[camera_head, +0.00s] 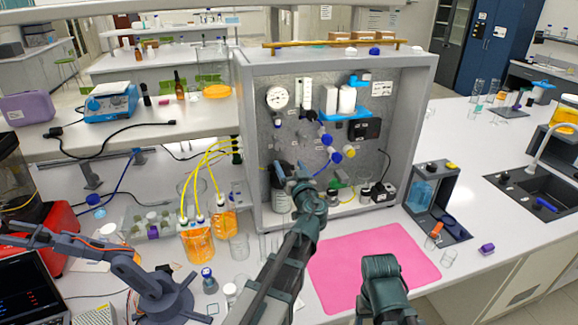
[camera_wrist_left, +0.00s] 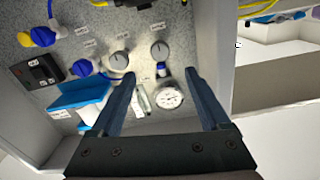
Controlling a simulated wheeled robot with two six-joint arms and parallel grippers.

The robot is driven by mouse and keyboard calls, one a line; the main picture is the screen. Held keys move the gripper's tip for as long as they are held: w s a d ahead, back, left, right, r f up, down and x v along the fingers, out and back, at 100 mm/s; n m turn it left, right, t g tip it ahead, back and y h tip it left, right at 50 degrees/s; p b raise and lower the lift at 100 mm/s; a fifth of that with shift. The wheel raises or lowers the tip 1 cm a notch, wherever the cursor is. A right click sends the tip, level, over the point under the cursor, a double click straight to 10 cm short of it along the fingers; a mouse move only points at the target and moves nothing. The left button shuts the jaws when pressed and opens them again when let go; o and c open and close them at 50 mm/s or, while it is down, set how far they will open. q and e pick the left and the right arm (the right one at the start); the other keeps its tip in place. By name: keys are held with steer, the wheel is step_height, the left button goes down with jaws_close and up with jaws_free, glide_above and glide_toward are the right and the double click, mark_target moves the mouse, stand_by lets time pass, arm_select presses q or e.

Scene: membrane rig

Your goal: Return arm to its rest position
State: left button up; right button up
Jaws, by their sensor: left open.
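My left arm (camera_head: 290,250) reaches from the bottom of the head view up into the grey membrane rig (camera_head: 243,140). My left gripper (camera_head: 289,169) is in the lower left of the rig's open box, in front of its back panel. In the left wrist view the two fingers of the left gripper (camera_wrist_left: 160,75) stand wide apart with nothing held between them. Beyond them are a round gauge (camera_wrist_left: 169,96) and two grey knobs (camera_wrist_left: 118,62). Part of my right arm (camera_head: 383,282) shows at the bottom; its gripper is not visible.
The rig's side walls flank the left gripper. Beakers of orange liquid (camera_head: 197,243) with yellow tubes stand left of the rig. A small grey robot arm (camera_head: 125,270) is at lower left. A dark stand (camera_head: 430,200) is at right.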

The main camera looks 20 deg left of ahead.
arm_select(q)
steer(key=s+d+f+m+g+h+b, duration=0.1)
steer(key=s+d+f+g+h, duration=0.15)
steer(key=s+f+g, duration=0.45)
steer(key=s+d+f+m+g+h+b, duration=0.15)
steer(key=s+d+f, duration=0.25)
steer(key=s+f, duration=0.55)
steer(key=s+d+f+m+g+h, duration=0.2)
steer(key=s+d+f+m+g, duration=0.1)
steer(key=s+d, duration=0.3)
steer(key=s+d+f+m+g+h, duration=0.2)
steer(key=s+d+f, duration=0.3)
steer(key=s, duration=0.3)
steer(key=shift+s+d+f+m+g+h, duration=0.2)
steer(key=shift+d+m+g+h, duration=0.2)
steer(key=shift+d+m+g, duration=0.4)
